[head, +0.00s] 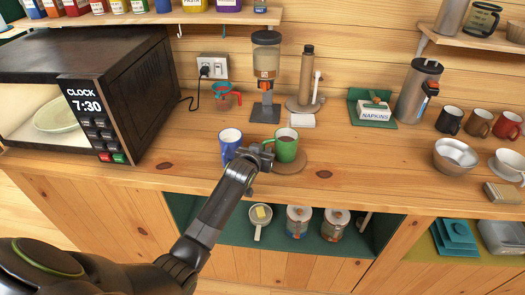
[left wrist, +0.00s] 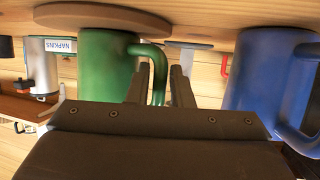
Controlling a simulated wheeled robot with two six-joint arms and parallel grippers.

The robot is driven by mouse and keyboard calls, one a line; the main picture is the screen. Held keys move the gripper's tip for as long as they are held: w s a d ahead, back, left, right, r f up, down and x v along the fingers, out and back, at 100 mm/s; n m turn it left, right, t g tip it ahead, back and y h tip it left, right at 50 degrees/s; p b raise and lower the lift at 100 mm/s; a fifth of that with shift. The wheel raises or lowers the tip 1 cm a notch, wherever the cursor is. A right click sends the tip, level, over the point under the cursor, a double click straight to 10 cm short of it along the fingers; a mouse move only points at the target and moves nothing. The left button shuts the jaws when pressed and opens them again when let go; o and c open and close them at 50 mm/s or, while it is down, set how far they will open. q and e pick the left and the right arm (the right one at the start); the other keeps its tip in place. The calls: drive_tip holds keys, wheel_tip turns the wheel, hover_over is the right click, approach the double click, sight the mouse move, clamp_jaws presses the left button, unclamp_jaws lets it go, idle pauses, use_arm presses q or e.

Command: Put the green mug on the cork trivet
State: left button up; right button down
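My left gripper (head: 255,154) is at the mug's left side. In the left wrist view its two fingers (left wrist: 160,85) are apart, with the mug's handle between them; a gap shows beside the handle. My right gripper is in neither view.
A blue mug (head: 230,144) stands close on the left of my left gripper. The microwave (head: 100,80) is at left. The counter right of the trivet is clear.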

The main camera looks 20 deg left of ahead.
use_arm(q)
drive_tip(key=shift+o, duration=1.2)
drive_tip(key=shift+r, duration=0.15)
drive_tip(key=v, duration=1.2)
drive_tip(key=shift+b, duration=0.4)
